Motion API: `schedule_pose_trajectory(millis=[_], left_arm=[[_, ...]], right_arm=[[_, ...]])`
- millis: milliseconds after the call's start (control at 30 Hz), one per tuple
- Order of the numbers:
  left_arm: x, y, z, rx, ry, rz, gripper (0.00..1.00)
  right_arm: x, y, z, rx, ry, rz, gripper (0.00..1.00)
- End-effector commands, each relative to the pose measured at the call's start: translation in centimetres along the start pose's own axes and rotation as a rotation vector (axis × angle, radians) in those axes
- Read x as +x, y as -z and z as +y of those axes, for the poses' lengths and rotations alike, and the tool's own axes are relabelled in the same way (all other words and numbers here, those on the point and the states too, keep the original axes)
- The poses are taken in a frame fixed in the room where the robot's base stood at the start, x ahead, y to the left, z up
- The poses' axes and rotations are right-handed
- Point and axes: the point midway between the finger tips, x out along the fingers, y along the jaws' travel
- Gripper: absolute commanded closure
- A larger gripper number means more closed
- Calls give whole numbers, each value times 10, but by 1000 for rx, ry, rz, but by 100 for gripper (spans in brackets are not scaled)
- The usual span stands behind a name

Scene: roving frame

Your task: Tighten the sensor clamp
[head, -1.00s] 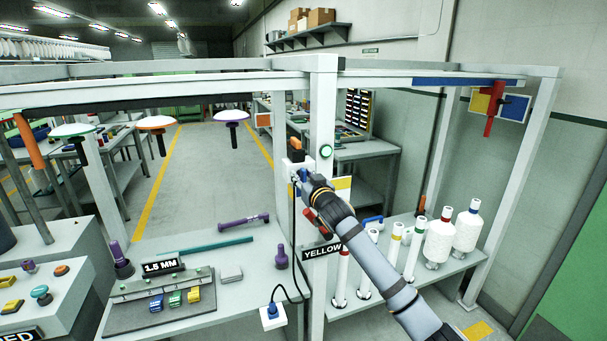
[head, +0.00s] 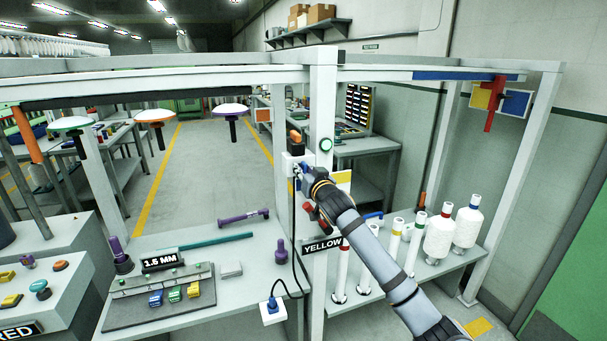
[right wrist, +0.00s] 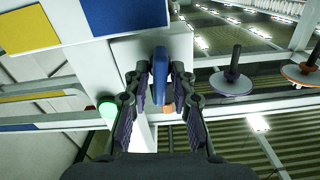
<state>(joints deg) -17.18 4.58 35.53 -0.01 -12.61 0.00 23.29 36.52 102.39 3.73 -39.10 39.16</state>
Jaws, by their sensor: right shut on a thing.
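A white clamp box (head: 293,162) with an orange top (head: 295,137) sits on the side of the white upright post (head: 323,100). My right gripper (head: 303,174) reaches it from the lower right and covers part of it in the head view. In the right wrist view, a blue handle (right wrist: 159,75) stands between the two fingers of my right gripper (right wrist: 160,85), which is shut on it. An orange part (right wrist: 168,105) shows just beyond the handle. How tightly the clamp sits cannot be seen. My left gripper is not in view.
A green button (head: 326,144) is on the post close to my gripper. A black cable (head: 295,230) hangs down to a white socket box (head: 272,312). White spindles (head: 467,222) stand on the right shelf. A purple-handled tool (head: 245,217) lies on the left bench.

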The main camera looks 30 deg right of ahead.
Motion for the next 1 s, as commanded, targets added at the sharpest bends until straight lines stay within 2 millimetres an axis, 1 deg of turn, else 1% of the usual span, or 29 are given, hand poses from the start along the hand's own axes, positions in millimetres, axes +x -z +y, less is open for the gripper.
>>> schedule_pose_trajectory(millis=[33,467,1000], left_arm=[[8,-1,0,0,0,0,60],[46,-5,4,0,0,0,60],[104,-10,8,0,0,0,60]], right_arm=[[0,-3,1,35,0,1,100],[0,-6,3,438,0,1,100],[0,-8,6,952,1,2,100]])
